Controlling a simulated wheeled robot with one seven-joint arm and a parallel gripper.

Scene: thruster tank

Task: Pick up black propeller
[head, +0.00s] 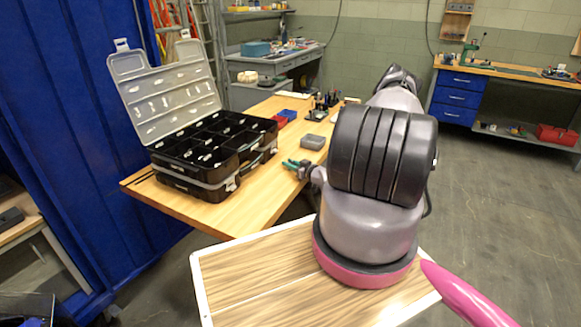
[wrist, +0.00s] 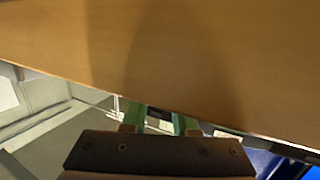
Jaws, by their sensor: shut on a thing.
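My gripper (head: 294,163) is at the near right edge of the wooden table, beside the grey box. Its green fingers also show in the wrist view (wrist: 160,120), a little apart, close to the wooden surface. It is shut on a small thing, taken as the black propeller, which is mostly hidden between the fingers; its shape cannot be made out.
A black organizer case (head: 190,178) with an open clear lid (head: 165,90) stands on the left of the wooden table (head: 240,212). A grey box (head: 313,142), red bin (head: 279,121), blue bin (head: 288,114) and dark bottles (head: 322,104) stand farther back. Bare tabletop lies in front of the case.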

